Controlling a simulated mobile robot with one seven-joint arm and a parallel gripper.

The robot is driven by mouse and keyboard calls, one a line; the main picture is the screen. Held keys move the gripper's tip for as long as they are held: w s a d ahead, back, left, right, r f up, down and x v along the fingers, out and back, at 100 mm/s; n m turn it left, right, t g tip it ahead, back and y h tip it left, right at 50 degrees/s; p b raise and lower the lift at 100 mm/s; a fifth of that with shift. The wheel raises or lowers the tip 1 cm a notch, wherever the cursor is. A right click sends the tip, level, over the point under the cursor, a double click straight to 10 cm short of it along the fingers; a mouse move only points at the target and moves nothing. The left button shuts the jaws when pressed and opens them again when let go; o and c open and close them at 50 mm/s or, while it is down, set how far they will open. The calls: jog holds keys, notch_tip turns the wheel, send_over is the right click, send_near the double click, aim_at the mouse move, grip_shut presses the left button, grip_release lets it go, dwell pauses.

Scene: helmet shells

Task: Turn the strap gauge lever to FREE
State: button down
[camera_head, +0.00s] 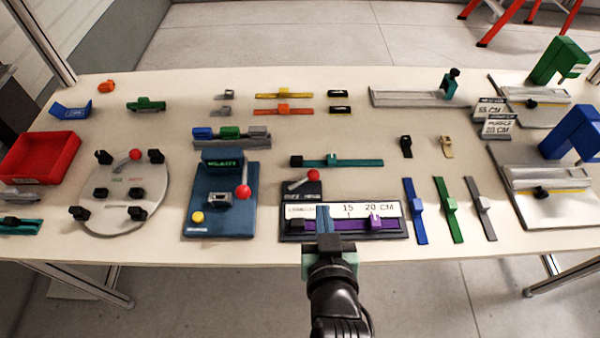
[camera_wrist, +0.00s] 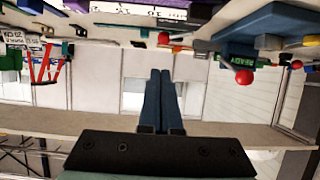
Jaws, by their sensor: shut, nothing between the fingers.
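The strap gauge (camera_head: 284,233) is a dark base with a white scale reading 15 and 20 CM, with a purple strap (camera_head: 345,225) lying along it. Its lever with a red knob (camera_head: 317,174) stands on the dark block at its back left, the knob pointing right and back. The small labels under the lever are too small to read. My gripper (camera_head: 323,209) is shut and empty, in front of the scale in the head view and nearer than the knob. In the wrist view its fingers (camera_wrist: 161,73) are together, and a red knob (camera_wrist: 163,38) shows just beyond their tips.
A blue station (camera_head: 245,212) with its own red-knobbed lever (camera_head: 242,191) stands to the left. Further left is a round plate (camera_head: 125,215) with another red knob. A teal strap (camera_head: 355,162) lies behind the gauge, and blue, green and grey straps lie to the right.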

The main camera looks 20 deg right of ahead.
aim_at(314, 178)
jog(key=shift+s+a+f+p, duration=0.2)
jog(key=shift+s+a+p, duration=0.25)
jog(key=shift+s, duration=0.3)
jog(key=x, duration=1.4)
jog(key=shift+s+a+f, duration=0.1)
jog(key=shift+a+f, duration=0.05)
jog(key=shift+f, duration=0.15)
jog(key=shift+y+b, duration=0.3)
